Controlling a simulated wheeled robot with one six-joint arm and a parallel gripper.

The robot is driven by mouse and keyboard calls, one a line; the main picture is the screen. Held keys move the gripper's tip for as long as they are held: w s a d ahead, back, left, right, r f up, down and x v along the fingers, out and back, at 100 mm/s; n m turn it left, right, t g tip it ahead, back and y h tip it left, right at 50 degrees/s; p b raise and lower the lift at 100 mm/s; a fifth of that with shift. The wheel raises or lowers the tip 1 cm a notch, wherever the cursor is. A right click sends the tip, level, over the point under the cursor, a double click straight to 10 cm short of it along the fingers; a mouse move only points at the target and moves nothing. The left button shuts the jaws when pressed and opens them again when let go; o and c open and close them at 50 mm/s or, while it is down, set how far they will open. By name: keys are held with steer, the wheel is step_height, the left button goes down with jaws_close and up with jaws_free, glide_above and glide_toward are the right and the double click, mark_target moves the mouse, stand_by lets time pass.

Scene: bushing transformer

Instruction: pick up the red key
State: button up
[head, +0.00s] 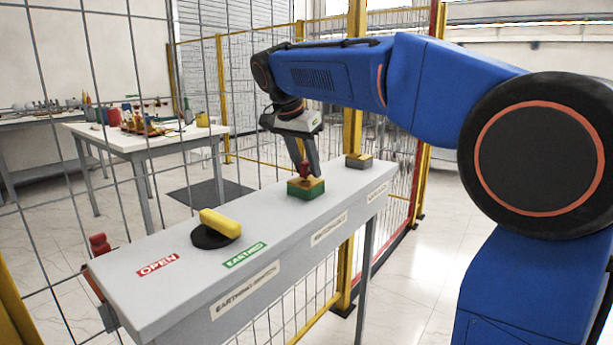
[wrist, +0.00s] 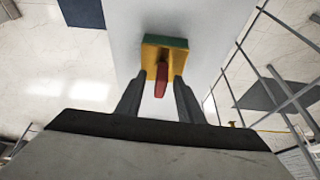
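The red key (head: 305,170) stands in a green and yellow block (head: 303,189) on top of the grey console. In the wrist view the red key (wrist: 161,80) sticks out of the yellow face of the block (wrist: 158,52). My gripper (head: 306,173) is over the block, with its fingers down around the key. In the wrist view my gripper (wrist: 160,79) has one finger on each side of the key, with a visible gap on both sides. The fingers hide part of the key in the head view.
The grey console (head: 188,290) also bears a yellow handle (head: 220,222) on a black disc and a small grey and yellow block (head: 358,161). Another red part (head: 99,243) is at its left end. Wire fencing (head: 240,95) runs behind the console.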

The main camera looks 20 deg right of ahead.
mark_target(307, 161)
jaws_close()
step_height(307, 161, up, 14)
steer(key=shift+r, duration=0.25)
stand_by(0.8)
